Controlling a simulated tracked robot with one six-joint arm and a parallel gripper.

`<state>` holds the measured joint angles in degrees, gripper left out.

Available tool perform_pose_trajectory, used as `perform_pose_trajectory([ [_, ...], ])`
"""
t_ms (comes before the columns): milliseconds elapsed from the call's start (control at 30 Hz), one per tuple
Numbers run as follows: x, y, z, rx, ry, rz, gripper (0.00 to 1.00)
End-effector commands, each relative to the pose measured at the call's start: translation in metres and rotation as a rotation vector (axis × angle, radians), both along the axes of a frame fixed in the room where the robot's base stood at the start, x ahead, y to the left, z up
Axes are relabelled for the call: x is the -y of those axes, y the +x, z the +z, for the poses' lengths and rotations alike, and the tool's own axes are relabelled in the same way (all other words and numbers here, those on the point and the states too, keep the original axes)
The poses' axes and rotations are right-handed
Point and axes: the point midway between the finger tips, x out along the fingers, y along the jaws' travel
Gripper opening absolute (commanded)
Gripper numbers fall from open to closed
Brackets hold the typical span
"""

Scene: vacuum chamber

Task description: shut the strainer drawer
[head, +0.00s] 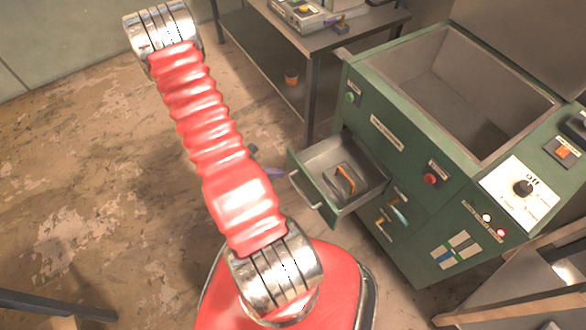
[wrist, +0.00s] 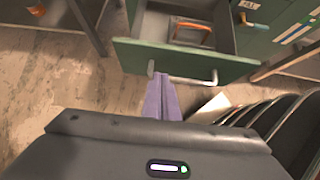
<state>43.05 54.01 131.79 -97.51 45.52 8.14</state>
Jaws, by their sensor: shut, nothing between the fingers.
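The strainer drawer (head: 326,209) stands pulled out from the green cabinet in the head view, open at the top. Its green front (wrist: 190,58) spans the upper part of the wrist view. A pale metal bar handle (wrist: 185,80) is on that front. Inside lies a dark item with an orange part (head: 345,176). My gripper (wrist: 163,78) has purple fingers, shut together and empty. They point at the drawer front near the handle's left end in the wrist view; I cannot tell if they touch. In the head view, my red arm hides most of the gripper; a purple fingertip (head: 273,173) shows left of the drawer.
The green cabinet (head: 405,165) has an open grey basin on top, and knobs, buttons and switches on its faces. A metal table (head: 350,30) with instruments stands behind. An orange container (head: 291,78) sits below its top. The floor at left is clear.

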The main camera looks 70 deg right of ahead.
Motion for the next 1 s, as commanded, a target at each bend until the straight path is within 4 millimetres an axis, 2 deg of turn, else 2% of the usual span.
perform_pose_trajectory([
  [267, 0.019, -0.019, -0.028, -0.001, 0.002, -0.004, 0.00],
  [600, 0.044, -0.040, -0.025, 0.001, 0.000, -0.004, 0.00],
  [1000, 0.049, -0.043, -0.025, 0.001, 0.001, -0.001, 0.00],
])
